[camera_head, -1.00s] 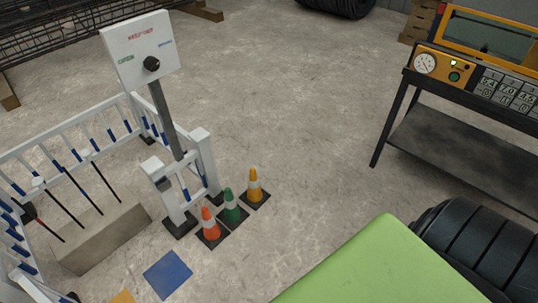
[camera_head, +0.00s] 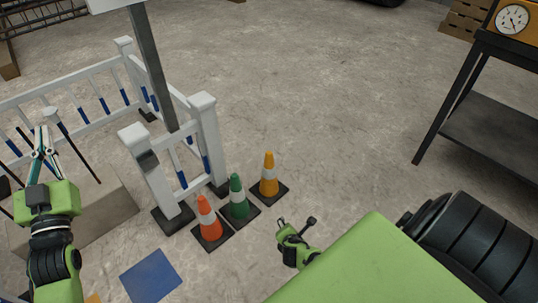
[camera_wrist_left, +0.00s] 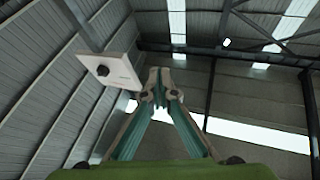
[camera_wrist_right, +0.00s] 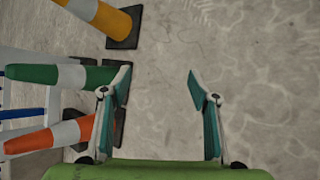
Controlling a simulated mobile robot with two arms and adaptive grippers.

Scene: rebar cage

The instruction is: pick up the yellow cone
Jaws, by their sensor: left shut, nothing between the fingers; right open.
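The yellow cone (camera_head: 269,175), with a white band and dark square base, stands upright on the floor at the end of a row beside the green cone (camera_head: 238,198) and the orange cone (camera_head: 208,218). It also shows in the right wrist view (camera_wrist_right: 103,17), cut off at the top. My right gripper (camera_wrist_right: 160,82) is open and empty, apart from the cones. In the head view only a small part of it (camera_head: 298,232) shows near the cones. My left gripper (camera_head: 42,135) is shut and empty at the left, pointing up; its fingertips (camera_wrist_left: 158,85) meet in the left wrist view.
A white fence (camera_head: 160,175) with a grey post stands left of the cones. A blue square (camera_head: 150,276) lies on the floor in front. A dark table (camera_head: 480,115) stands at the right. The floor behind the cones is clear.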

